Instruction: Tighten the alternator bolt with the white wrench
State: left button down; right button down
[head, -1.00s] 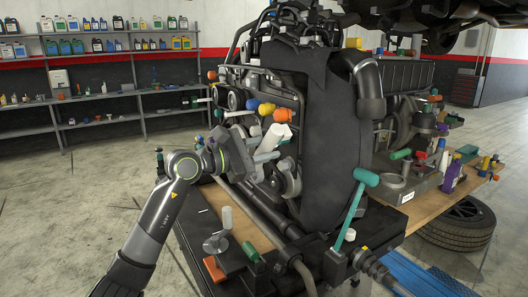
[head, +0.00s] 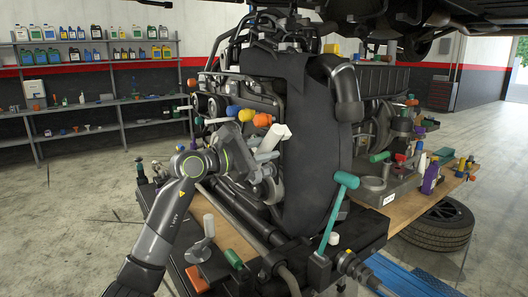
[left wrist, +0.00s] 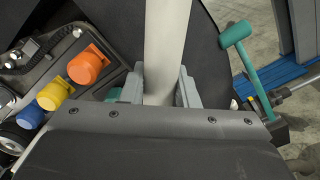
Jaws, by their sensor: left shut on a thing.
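The white wrench (head: 274,137) shows in the head view as a pale handle tilted up to the right, at the front of the engine (head: 270,95). My left gripper (head: 258,160) is shut on it. In the left wrist view the wrench's handle (left wrist: 166,45) runs up between the two fingers of my left gripper (left wrist: 165,88) and out of the picture's top. The wrench's working end is hidden behind the gripper, so I cannot tell whether it sits on the alternator bolt. I cannot make out the bolt itself. My right gripper is not in view.
Orange (head: 262,120), yellow (head: 246,115) and blue knobs sit on the engine left of the wrench. A teal-headed hammer-like tool (head: 341,185) stands to the right. A wooden bench (head: 410,208) with tools is at right. The floor at left is clear.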

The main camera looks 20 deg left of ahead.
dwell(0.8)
pick_arm(q)
jog(key=shift+w+d+b, duration=0.2)
jog(key=shift+b, duration=0.1)
jog(key=shift+b+x, duration=0.35)
jog(key=shift+x, duration=1.05)
jog(key=shift+w, duration=0.1)
jog(key=c, duration=1.6)
grip_release()
jog(key=shift+c, duration=0.2)
grip_shut()
jog(key=shift+f, duration=0.1)
